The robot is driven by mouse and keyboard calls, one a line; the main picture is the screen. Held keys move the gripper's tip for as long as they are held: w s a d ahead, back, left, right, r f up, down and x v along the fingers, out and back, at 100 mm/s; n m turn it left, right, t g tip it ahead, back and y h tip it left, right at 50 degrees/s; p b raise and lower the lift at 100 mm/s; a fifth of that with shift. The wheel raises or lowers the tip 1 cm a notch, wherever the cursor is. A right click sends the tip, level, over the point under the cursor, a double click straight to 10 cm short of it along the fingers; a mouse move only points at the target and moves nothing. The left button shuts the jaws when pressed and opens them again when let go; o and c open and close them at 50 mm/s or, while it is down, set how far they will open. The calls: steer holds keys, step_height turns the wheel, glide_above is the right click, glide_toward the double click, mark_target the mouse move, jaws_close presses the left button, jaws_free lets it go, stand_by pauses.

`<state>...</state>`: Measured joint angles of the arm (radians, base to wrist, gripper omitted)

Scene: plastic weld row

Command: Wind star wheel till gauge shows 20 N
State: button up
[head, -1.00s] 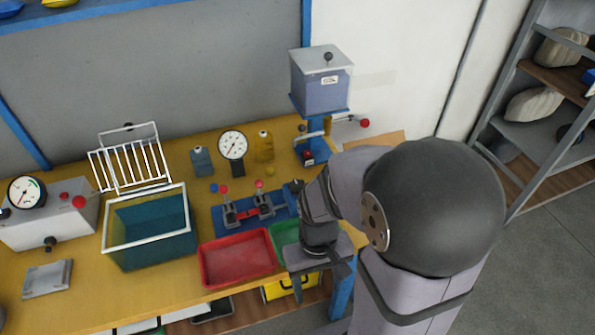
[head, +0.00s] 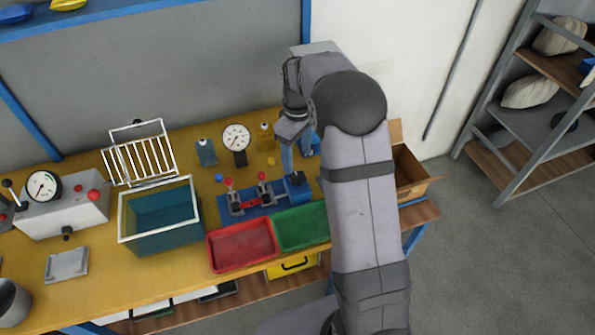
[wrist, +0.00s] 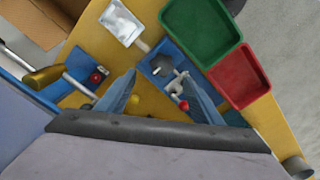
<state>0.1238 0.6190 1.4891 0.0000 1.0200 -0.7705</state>
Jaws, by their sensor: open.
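A dark star-shaped wheel (wrist: 161,65) shows in the wrist view on a blue fixture (wrist: 150,66). In the head view the same fixture (head: 268,208) lies on the bench with red-knobbed clamps (head: 250,190), and a dark knob (head: 297,178) at its right end looks like the wheel. A round white dial gauge (head: 236,137) stands behind the fixture; its figures are too small to read. My gripper (wrist: 158,74) is open and empty, pointing down above the fixture, the wheel appearing between its fingertips. I cannot tell the height gap; no contact is visible.
A red tray (head: 242,246) and a green tray (head: 302,227) lie in front of the fixture. A teal bin (head: 160,222) and a white box with another gauge (head: 44,187) stand left. Small bottles (head: 206,152) flank the gauge. A cardboard box (head: 412,175) is at right.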

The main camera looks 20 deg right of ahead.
mark_target(297, 176)
steer(key=shift+s+n, duration=0.15)
steer(key=shift+n, duration=0.65)
steer(key=shift+f, duration=0.1)
steer(key=shift+f+p, duration=1.2)
steer(key=shift+f, duration=2.35)
steer(key=c, duration=1.1)
